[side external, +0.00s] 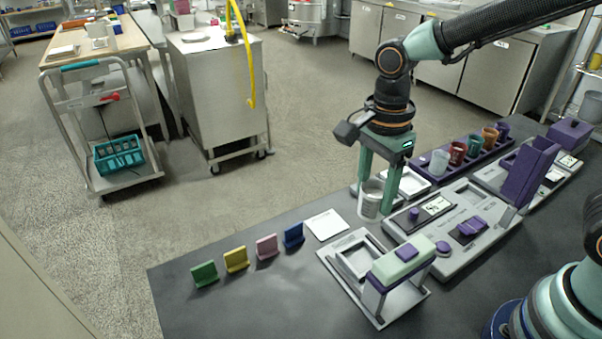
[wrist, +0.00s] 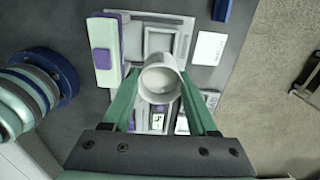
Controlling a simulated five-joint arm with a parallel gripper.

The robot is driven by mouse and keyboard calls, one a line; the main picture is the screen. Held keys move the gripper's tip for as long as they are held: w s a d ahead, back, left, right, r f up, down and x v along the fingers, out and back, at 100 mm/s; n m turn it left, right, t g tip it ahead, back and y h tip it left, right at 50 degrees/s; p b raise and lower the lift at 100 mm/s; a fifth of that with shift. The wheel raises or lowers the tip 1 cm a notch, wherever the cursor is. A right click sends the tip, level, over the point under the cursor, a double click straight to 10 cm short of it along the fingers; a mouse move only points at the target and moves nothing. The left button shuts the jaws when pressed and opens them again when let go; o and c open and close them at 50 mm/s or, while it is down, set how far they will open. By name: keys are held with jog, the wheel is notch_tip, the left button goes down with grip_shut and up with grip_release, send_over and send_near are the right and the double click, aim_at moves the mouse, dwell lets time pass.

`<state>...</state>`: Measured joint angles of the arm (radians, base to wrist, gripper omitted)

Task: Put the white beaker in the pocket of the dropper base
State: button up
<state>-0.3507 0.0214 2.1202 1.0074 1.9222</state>
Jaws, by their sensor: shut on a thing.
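The white beaker (side external: 370,203) is held upright between the green fingers of my gripper (side external: 378,196), above the bench. In the wrist view the beaker (wrist: 160,84) shows its open round mouth between the two fingertips. The dropper base (side external: 378,318) looks to be the grey plate at the front with a light green and purple head across it. Its square raised-rim pocket (side external: 340,262) lies left of and nearer than the beaker. In the wrist view the pocket (wrist: 147,38) shows just beyond the beaker, which hides part of its near side.
A larger grey station (side external: 450,262) with purple parts stands right of the beaker. Behind it is a purple rack (side external: 437,188) of several coloured cups. A white square tile (side external: 326,225) and green, yellow, pink and blue stands (side external: 293,235) lie to the left.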

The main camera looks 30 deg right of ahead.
notch_tip(320, 180, down, 13)
jog(key=shift+f, duration=0.1)
dwell(0.4)
jog(key=shift+f, duration=0.1)
jog(key=o, duration=1.4)
